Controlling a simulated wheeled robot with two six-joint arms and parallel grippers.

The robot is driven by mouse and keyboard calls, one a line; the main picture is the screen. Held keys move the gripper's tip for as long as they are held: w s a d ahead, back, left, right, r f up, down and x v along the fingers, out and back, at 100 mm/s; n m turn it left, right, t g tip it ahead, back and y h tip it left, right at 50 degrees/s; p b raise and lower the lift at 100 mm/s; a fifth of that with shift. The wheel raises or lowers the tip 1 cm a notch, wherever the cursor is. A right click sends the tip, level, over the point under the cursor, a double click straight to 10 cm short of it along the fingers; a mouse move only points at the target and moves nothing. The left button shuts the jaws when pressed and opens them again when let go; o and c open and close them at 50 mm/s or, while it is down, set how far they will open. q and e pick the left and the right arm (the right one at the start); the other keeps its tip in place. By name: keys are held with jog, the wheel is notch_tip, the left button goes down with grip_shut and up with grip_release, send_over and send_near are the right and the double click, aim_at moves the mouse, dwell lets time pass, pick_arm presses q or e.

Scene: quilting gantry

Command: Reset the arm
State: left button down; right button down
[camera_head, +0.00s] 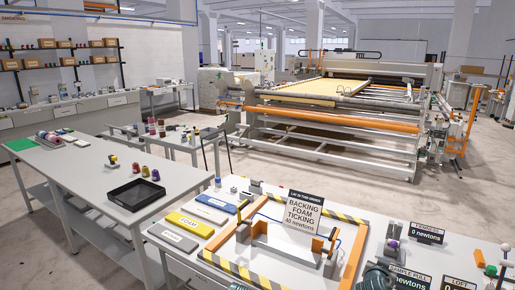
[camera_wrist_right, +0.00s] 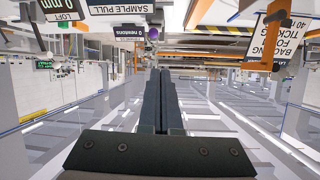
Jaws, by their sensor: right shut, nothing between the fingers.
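My right gripper (camera_wrist_right: 160,72) shows in the right wrist view, its two dark fingers pressed together with nothing between them. That view is upside down, and the fingers point toward a workbench with signs along the top of the picture. In the head view a dark shape at the bottom edge, right of the middle, looks like part of my right arm; its fingers cannot be made out there. My left gripper is in neither view.
The near workbench (camera_head: 300,272) holds a striped frame, a standing BACKING FOAM TICKING sign (camera_head: 304,210), several labelled slabs and a SAMPLE PULL sign (camera_head: 409,277). A black tray (camera_head: 135,193) sits on the left table.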

jog(key=s+a+f+n+g+y+b, duration=0.2)
jog(key=a+f+g, duration=0.1)
jog(key=a+f, duration=0.55)
jog(key=s+a+f+n+g+y+b, duration=0.1)
jog(key=s+a+f+n+g, duration=0.3)
jog(key=s+a, duration=0.4)
jog(key=s+a+f+n+g+y+b, duration=0.2)
jog(key=s+a+f, duration=0.5)
jog(key=a, duration=0.8)
jog(key=s+n+g+y, duration=0.1)
jog(key=n+g, duration=0.1)
jog(key=n, duration=0.1)
jog(key=shift+s+a+b, duration=0.25)
jog(key=shift+b, duration=0.05)
